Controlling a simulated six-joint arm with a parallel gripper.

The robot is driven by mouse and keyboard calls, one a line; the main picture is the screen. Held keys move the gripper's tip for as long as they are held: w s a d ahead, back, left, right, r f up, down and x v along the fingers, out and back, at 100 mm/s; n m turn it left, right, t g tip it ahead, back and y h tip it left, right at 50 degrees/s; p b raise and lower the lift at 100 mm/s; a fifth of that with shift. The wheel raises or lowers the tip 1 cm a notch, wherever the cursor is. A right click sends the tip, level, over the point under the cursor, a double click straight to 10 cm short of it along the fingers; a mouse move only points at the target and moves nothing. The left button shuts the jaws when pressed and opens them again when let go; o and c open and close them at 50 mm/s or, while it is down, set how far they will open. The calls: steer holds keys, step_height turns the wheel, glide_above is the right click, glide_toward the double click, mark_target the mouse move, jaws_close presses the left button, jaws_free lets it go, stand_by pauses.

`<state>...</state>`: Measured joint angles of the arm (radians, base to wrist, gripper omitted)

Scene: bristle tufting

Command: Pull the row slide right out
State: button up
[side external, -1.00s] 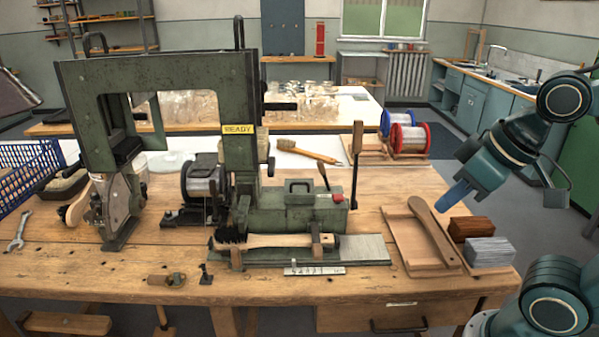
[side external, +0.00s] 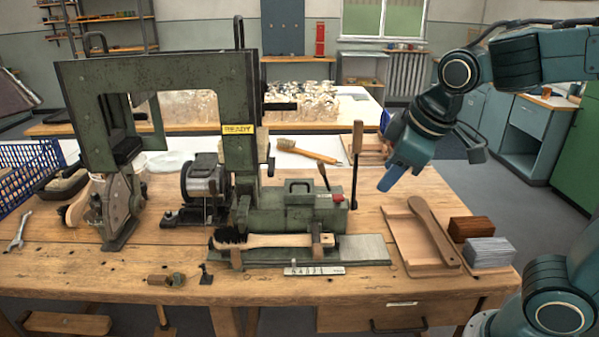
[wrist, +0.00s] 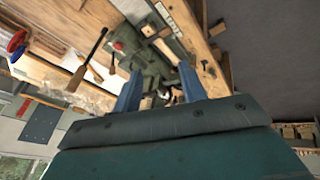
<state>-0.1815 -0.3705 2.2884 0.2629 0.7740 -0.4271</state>
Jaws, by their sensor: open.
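The green tufting machine (side external: 290,213) stands on the wooden bench with a yellow READY label (side external: 237,129) on its column. In front of it is a low slide bed (side external: 365,250) with a bare grey plate at its right end. I take this for the row slide. A wooden-handled brush (side external: 270,240) with dark bristles lies across it in wooden holders. A numbered metal scale (side external: 314,270) is at its front edge. My gripper (side external: 387,184) hangs in the air right of and above the machine, apart from everything. In the wrist view its blue fingers (wrist: 158,92) are spread and empty.
An upright lever (side external: 356,165) with a wooden grip rises at the machine's right end. A wooden tray (side external: 405,245) with a paddle and two blocks (side external: 488,252) sits at the bench's right. Wire spools stand behind, partly hidden by my arm.

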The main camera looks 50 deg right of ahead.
steer(key=w+a+f+n+h, duration=0.2)
steer(key=w+a+f+n, duration=0.3)
steer(key=w, duration=0.4)
steer(key=w+a+f+n+h, duration=0.2)
steer(key=w+a+f+n, duration=0.3)
steer(key=w, duration=0.5)
steer(key=n+t+h, duration=0.4)
steer(key=n, duration=0.9)
glide_toward(234, 254)
steer(key=v, duration=0.2)
steer(key=shift+s+a, duration=0.2)
steer(key=shift+s, duration=0.1)
steer(key=shift+w+d, duration=0.1)
steer(key=x, duration=1.3)
steer(key=shift+w+d, duration=0.2)
steer(key=shift+w, duration=0.1)
jaws_close()
